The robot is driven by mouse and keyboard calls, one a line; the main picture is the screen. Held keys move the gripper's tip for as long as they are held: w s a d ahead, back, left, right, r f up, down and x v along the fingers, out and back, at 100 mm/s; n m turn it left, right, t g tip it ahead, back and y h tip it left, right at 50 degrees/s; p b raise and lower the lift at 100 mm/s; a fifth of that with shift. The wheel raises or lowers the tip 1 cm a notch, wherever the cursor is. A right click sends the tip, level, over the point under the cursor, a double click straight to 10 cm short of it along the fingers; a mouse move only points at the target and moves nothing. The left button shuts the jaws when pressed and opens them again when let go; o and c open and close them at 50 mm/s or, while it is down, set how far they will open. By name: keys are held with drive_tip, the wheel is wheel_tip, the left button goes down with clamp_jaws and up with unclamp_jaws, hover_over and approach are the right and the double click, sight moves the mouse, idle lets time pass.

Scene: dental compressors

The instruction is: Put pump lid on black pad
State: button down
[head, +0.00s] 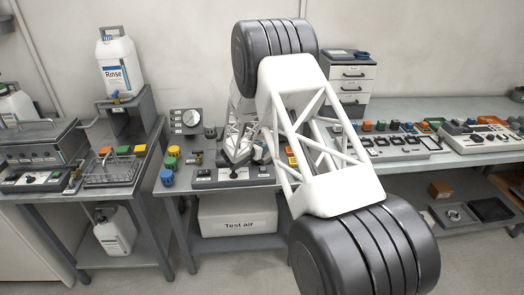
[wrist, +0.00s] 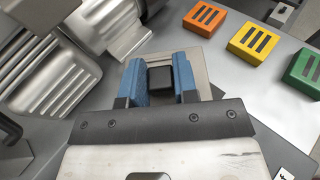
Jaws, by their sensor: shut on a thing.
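In the wrist view, my gripper (wrist: 160,82) has two blue fingers closed on a small black block that looks like a knob. A beige-grey plate (wrist: 203,82) shows behind and beside the fingers; knob and plate look like the pump lid. Whether the plate touches the surface below is unclear. Ribbed silver metal housings (wrist: 52,75) lie to the left of the fingers. In the head view, my arm hides the gripper and most of the pump area on the middle bench. A flat black square (head: 491,209) on the right lower shelf may be the black pad; I cannot be sure.
Orange (wrist: 204,19), yellow (wrist: 253,39) and green (wrist: 304,70) slotted blocks stand right of the fingers. A gauge box (head: 186,121) and coloured knobs are at the middle bench's left. A drawer unit (head: 350,75) stands behind. A Test air box (head: 238,216) is below.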

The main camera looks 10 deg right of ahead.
drive_tip(key=shift+f, duration=0.7)
drive_tip(key=shift+f, duration=0.15)
drive_tip(key=c, duration=0.9)
unclamp_jaws()
drive_tip(key=v, duration=1.2)
